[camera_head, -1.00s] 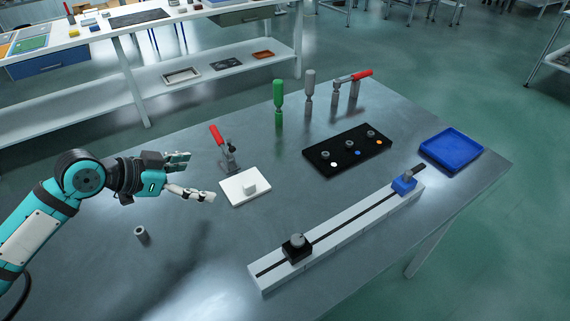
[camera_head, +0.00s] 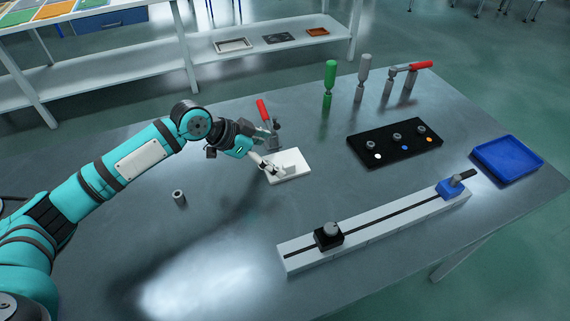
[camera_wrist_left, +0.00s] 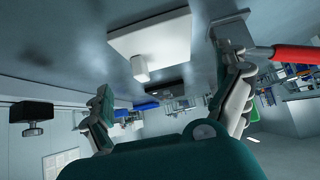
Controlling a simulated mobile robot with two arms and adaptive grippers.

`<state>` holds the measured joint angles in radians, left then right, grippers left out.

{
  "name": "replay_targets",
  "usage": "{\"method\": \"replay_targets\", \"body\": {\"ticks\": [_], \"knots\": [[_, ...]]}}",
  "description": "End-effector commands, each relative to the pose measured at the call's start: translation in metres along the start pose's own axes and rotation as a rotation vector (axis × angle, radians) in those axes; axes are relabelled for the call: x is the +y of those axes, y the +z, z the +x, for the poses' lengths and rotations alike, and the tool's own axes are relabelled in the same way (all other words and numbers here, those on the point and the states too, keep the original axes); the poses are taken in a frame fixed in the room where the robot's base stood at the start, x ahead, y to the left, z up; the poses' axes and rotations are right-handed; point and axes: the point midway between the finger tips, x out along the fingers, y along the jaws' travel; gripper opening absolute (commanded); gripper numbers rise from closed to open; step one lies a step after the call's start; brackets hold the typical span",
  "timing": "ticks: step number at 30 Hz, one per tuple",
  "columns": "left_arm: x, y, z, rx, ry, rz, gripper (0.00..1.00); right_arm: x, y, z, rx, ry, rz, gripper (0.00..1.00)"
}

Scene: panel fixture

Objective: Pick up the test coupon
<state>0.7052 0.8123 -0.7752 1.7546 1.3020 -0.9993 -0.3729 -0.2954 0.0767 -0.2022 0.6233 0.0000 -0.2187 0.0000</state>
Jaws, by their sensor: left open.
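A small white block (camera_head: 291,157), which I take for the test coupon, stands on a flat white plate (camera_head: 297,177) on the metal table. In the left wrist view the block (camera_wrist_left: 140,69) hangs from the plate (camera_wrist_left: 118,42) because the picture is upside down. My left gripper (camera_head: 272,152) is at the plate's left edge, just left of the block. Its fingers are spread apart and empty in the left wrist view (camera_wrist_left: 168,95), with the block beyond them. One finger partly overlaps the plate in the head view. My right gripper is not in view.
A red-handled clamp (camera_head: 264,112) stands close behind the gripper. A black board (camera_head: 372,154), a blue tray (camera_head: 507,172) and a long rail (camera_head: 375,230) lie to the right. Green (camera_head: 330,75) and grey handles stand behind. A small grey cylinder (camera_head: 179,198) stands left. The front left is clear.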

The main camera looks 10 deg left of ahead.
Motion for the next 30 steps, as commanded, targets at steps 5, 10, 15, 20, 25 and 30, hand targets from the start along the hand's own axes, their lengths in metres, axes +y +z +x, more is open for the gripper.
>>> {"method": "replay_targets", "body": {"ticks": [5, 10, 15, 20, 25, 30], "knots": [[0.0, -0.004, 0.018, 0.001, 0.002, 0.0, 1.0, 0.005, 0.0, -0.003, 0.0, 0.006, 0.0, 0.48], [-0.001, -0.005, 0.043, 0.001, 0.001, -0.001, 1.0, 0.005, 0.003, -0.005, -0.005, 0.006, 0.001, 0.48], [-0.002, -0.004, 0.052, 0.001, -0.002, 0.0, 1.0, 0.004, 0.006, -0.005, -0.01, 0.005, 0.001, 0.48], [-0.002, -0.004, 0.052, 0.001, -0.002, 0.0, 1.0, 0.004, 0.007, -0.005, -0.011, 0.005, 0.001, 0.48], [-0.002, -0.004, 0.052, 0.001, -0.001, 0.0, 0.79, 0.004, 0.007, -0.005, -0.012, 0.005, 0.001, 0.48], [-0.002, -0.004, 0.052, 0.0, -0.001, 0.0, 0.57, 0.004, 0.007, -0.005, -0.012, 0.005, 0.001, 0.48]]}}
